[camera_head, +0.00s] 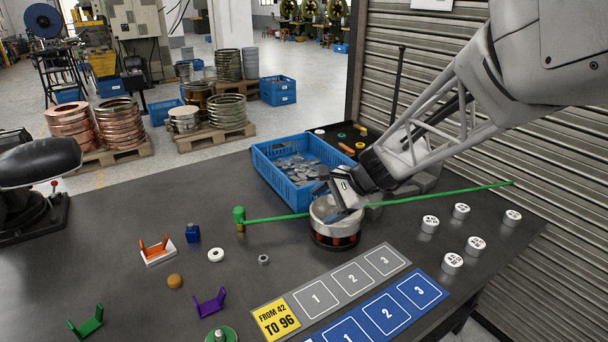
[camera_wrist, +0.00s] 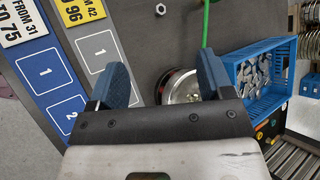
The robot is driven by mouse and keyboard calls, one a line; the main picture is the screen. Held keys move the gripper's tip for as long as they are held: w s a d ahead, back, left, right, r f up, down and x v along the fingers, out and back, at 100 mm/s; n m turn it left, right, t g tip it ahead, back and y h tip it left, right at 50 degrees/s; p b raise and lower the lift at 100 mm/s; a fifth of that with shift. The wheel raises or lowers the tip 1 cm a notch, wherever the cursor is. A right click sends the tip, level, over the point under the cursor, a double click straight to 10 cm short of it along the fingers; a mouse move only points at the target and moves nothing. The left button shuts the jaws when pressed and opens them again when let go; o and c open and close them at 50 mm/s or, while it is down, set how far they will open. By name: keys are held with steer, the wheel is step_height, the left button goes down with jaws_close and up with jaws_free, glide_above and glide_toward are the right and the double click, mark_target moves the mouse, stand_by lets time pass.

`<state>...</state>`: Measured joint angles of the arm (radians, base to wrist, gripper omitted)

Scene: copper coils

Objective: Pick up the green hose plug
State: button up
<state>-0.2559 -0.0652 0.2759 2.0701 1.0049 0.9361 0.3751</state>
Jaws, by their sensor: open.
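The green hose plug (camera_head: 239,217) is a green cylinder with a brass-coloured lower end. It stands on the dark table left of my gripper, at the end of a thin green hose (camera_head: 280,219). The hose runs right, behind the round metal pot, to the shutter wall. My gripper (camera_head: 341,208) is over the pot (camera_head: 333,232), left of the plug by no means but to its right. In the wrist view my two blue-grey fingers (camera_wrist: 163,80) are spread with nothing held between them. A piece of green hose (camera_wrist: 206,22) shows beyond them; the plug itself is not visible there.
A blue crate (camera_head: 262,178) of metal pieces stands behind the pot. Numbered mats (camera_head: 296,312) lie in front. Several white marked caps (camera_head: 452,262) lie to the right. A blue bottle (camera_head: 192,234), a white ring (camera_head: 216,255) and a nut (camera_head: 263,259) lie near the plug.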

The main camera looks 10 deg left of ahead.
steer(key=w+a+f+m+y, duration=0.1)
steer(key=w+a+f+m, duration=0.1)
steer(key=w+a+f, duration=0.4)
steer(key=w+a+f+m+y, duration=0.2)
steer(key=w+a+f+m, duration=0.15)
steer(key=a, duration=0.35)
steer(key=m+t+y, duration=0.2)
steer(key=m, duration=0.3)
glide_toward(240, 217)
steer(key=w+a+f, duration=0.2)
steer(key=a, duration=0.1)
steer(key=shift+w+a+f, duration=0.1)
steer(key=shift+w+f, duration=0.05)
steer(key=shift+f, duration=0.05)
steer(key=shift+a, duration=0.1)
steer(key=shift+x, duration=1.2)
steer(key=shift+f, duration=0.1)
steer(key=shift+x, duration=2.55)
